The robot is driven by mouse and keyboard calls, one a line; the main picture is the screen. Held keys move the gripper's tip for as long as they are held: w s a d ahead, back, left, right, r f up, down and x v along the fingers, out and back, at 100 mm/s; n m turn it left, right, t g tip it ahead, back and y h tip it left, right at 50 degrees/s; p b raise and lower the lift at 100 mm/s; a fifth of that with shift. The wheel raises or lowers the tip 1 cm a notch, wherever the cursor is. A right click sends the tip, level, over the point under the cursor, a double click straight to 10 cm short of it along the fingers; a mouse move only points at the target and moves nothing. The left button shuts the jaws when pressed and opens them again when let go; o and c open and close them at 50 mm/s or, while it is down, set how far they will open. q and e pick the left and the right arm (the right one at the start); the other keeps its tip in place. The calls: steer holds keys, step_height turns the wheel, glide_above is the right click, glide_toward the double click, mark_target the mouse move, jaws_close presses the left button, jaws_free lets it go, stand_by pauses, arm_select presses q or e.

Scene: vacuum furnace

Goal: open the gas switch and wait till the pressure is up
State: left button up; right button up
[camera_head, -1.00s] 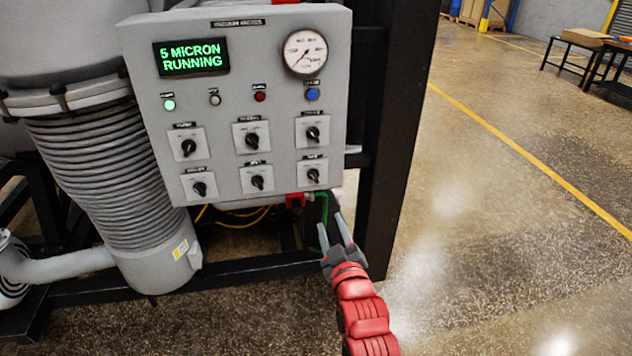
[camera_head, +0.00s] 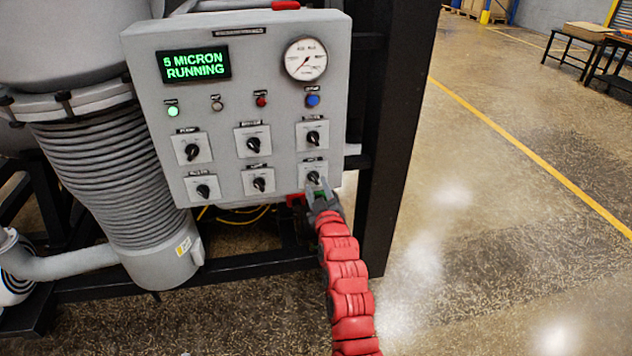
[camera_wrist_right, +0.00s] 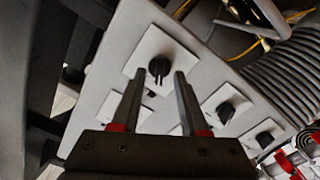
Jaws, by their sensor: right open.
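The grey control panel (camera_head: 225,100) carries several black rotary switches on white plates in two rows. My right gripper (camera_head: 319,186) is open at the lower right switch (camera_head: 313,177). In the right wrist view, that black knob (camera_wrist_right: 160,67) sits just beyond and between the two open fingertips (camera_wrist_right: 158,85), with no clear contact. The switch labels are too small to read surely. The round pressure gauge (camera_head: 306,59) has a red needle pointing to the lower left. The green display (camera_head: 195,64) reads "5 MICRON RUNNING". My left gripper is not in view.
A lit green lamp (camera_head: 173,111) and a blue button (camera_head: 312,100) are on the panel. A black frame post (camera_head: 395,130) stands right of it. A ribbed grey cylinder (camera_head: 110,170) stands left.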

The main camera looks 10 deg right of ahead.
steer(key=shift+w, duration=0.85)
jaws_close()
